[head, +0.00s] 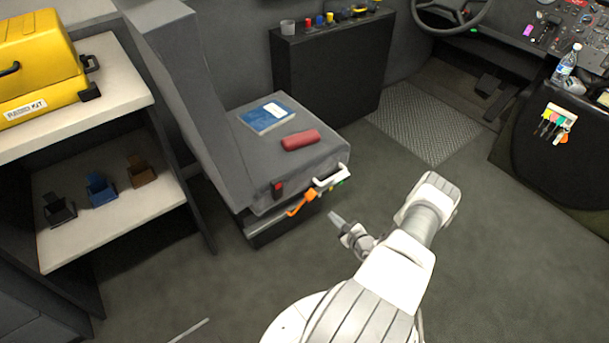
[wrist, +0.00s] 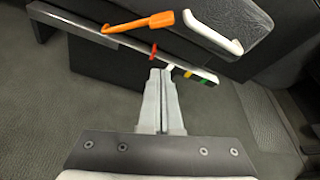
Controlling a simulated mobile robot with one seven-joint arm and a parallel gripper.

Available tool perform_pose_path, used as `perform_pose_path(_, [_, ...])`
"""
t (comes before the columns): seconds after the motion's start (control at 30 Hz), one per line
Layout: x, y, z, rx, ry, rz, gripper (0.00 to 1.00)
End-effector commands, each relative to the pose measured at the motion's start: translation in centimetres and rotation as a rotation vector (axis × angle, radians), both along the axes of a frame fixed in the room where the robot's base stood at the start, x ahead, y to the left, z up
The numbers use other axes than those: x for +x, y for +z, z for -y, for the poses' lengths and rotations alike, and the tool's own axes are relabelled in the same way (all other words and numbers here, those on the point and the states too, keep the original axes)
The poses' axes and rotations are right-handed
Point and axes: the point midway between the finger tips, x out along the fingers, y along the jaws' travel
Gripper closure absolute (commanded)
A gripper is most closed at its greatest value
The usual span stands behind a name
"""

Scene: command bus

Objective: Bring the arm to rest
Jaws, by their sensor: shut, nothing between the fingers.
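My arm (head: 395,272) is white and reaches out from the bottom of the head view, bent at a grey joint. My gripper (head: 335,217) points left toward the front lower edge of a grey seat (head: 215,165) and appears apart from it. In the wrist view my gripper (wrist: 160,72) is shut, its two grey fingers together with nothing between them. Beyond the fingertips are an orange lever (wrist: 140,22) and a white handle (wrist: 210,35) on the seat's front. The orange lever (head: 302,203) and white handle (head: 331,177) also show in the head view.
A blue book (head: 266,116) and red case (head: 300,140) lie on the seat. A shelf (head: 110,225) holding small dark, blue and brown holders stands at left, under a yellow radio case (head: 40,70). A black cabinet (head: 325,75) stands behind. Floor (head: 490,260) at right is clear.

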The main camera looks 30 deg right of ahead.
Motion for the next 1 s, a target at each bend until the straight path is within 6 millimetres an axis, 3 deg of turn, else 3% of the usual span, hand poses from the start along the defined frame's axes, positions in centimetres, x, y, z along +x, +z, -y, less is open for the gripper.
perform_pose_path(0.23, [0.3,0.4,0.0,-0.006,0.011,0.002,1.00])
perform_pose_path(0.37, [2.0,3.1,-0.2,-0.038,0.093,0.015,1.00])
perform_pose_path(0.57, [6.5,11.0,-2.6,-0.142,0.354,0.035,1.00])
perform_pose_path(0.7, [8.9,16.7,-5.4,-0.223,0.548,0.041,1.00])
perform_pose_path(1.0, [11.1,27.9,-12.9,-0.414,0.936,0.024,1.00])
